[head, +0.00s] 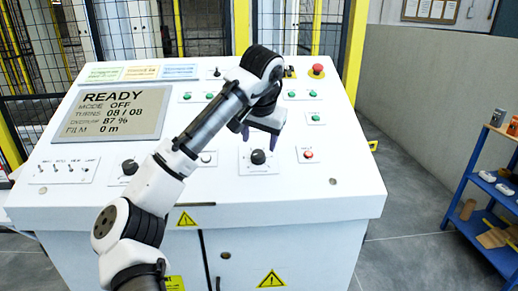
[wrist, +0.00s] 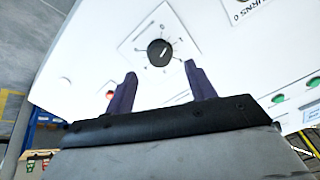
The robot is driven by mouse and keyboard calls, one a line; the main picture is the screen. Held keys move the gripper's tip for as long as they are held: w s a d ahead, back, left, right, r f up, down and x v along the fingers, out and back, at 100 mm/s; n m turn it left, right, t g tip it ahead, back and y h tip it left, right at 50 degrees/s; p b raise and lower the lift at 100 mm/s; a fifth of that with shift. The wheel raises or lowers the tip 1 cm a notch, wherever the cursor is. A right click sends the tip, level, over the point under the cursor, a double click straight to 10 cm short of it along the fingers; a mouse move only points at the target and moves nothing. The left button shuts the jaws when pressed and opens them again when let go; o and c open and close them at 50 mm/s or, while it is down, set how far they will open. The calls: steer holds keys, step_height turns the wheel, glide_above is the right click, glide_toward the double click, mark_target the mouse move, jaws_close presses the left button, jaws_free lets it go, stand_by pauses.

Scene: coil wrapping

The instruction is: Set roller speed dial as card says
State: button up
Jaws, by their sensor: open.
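A black dial (head: 258,157) sits on a square white plate in the right half of the console, and its label is too small to read. In the wrist view the dial (wrist: 159,52) shows a white pointer mark tilted to the upper right, with tick marks around it. My gripper (head: 260,137) is open just above this dial; in the wrist view its two dark fingers (wrist: 160,72) stand apart, not touching the knob. A second black dial (head: 129,167) is at the left. Green, orange (head: 141,72) and blue cards lie along the console's back edge, their text unreadable.
The console screen (head: 115,112) reads READY, MODE OFF, TURNS 08/08. Several green buttons, a red button (head: 308,154) and toggle switches surround the dials. A red emergency stop (head: 317,70) is at the back right. A blue shelf (head: 480,185) stands at the right.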

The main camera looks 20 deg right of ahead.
mark_target(259, 153)
steer(key=shift+p+x, duration=0.3)
steer(key=shift+x, duration=2.25)
steer(key=c, duration=1)
steer(key=shift+o, duration=0.2)
steer(key=shift+m, duration=0.3)
